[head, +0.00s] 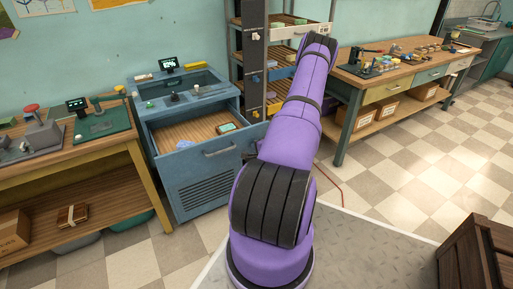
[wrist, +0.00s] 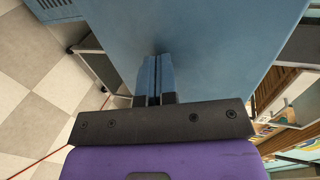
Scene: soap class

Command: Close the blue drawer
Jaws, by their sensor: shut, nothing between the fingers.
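The blue drawer (head: 207,153) is pulled out of the blue cabinet (head: 200,190) in the head view. Its wood-coloured inside shows, with a small teal-edged item and a pale bluish item in it. A grey bar handle runs across its front. My gripper (wrist: 155,62) is shut and empty in the wrist view, its fingertips close to a broad blue panel (wrist: 200,35). A shadow lies on the panel at the tips; I cannot tell whether they touch. In the head view my purple arm hides most of the gripper, near the drawer's right end.
A wooden workbench (head: 70,150) stands close on the cabinet's left. A shelf rack (head: 265,65) stands behind and right of the cabinet. Another bench (head: 400,70) is farther right. A brown wooden crate (head: 470,250) sits at the lower right. Checkered floor is clear in front of the right bench.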

